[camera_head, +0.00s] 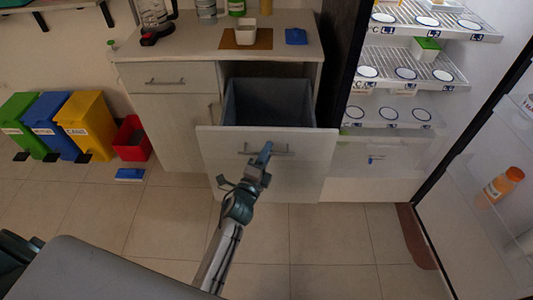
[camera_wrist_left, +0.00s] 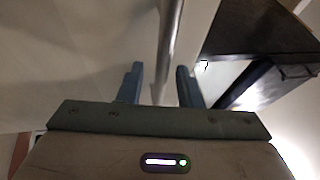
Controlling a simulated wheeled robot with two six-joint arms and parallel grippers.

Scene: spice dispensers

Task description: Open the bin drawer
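The bin drawer (camera_head: 312,162) stands pulled out from the counter cabinet in the head view, and the dark grey bin (camera_head: 268,103) shows inside it. The drawer has a bar handle (camera_head: 281,153) on its light front. My left gripper (camera_head: 256,164) is at this handle, in front of the drawer. In the left wrist view, the two fingers of my left gripper (camera_wrist_left: 160,76) are apart, and the metal handle bar (camera_wrist_left: 170,35) runs between them, with visible gaps on both sides. My right gripper is not in view.
An open fridge with wire shelves (camera_head: 410,65) stands to the right. Green, blue and yellow bins (camera_head: 85,125) and a red bin (camera_head: 131,140) stand at the left. A blue object (camera_head: 130,174) lies on the floor. The tiled floor (camera_head: 330,240) before the drawer is clear.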

